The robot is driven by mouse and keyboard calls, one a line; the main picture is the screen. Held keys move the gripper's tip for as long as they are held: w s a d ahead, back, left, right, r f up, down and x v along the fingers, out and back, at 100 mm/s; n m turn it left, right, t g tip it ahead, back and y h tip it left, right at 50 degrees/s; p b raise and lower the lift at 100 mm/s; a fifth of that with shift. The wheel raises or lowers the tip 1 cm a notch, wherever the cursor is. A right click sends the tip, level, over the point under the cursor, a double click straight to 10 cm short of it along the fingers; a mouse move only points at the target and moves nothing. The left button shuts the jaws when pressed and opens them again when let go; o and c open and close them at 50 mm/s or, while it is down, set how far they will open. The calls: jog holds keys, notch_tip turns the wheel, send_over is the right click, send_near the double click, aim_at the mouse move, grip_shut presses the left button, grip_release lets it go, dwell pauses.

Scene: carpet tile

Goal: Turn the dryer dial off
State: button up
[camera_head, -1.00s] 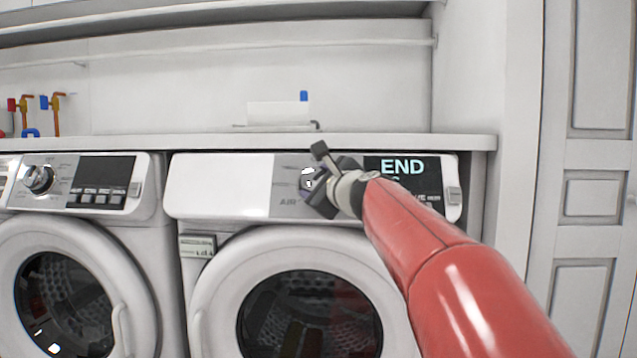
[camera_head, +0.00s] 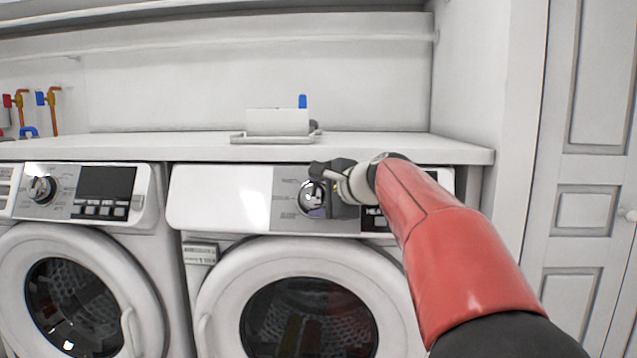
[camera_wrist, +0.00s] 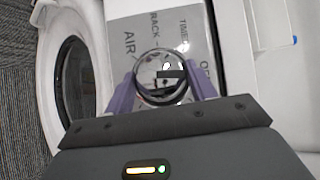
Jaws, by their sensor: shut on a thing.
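The dryer dial (camera_head: 311,196) is a round chrome knob on the dryer's front panel (camera_head: 222,197). It also shows in the wrist view (camera_wrist: 163,76), with the labels "AIR", "RACK" and "TIME" around it. My gripper (camera_head: 318,190) is at the dial, its purple fingers (camera_wrist: 163,95) on either side of it and shut on it. The dial's pointer setting cannot be read clearly. My gripper and arm hide part of the panel and most of the display to the right of the dial.
The washer (camera_head: 75,195) with its own knob stands to the left. A counter (camera_head: 370,146) runs above both machines and bears a white box (camera_head: 277,122) on a tray. The dryer door (camera_head: 215,290) is below the panel. A panelled white door (camera_head: 585,210) is at right.

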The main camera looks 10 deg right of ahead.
jog(key=shift+n+g+p, duration=0.4)
jog(key=shift+n+p, duration=0.1)
jog(key=o, duration=1)
jog(key=v, duration=0.7)
jog(key=shift+s+d+r, duration=0.1)
jog(key=shift+s+r, duration=0.1)
jog(key=shift+s, duration=0.1)
jog(key=shift+s, duration=0.1)
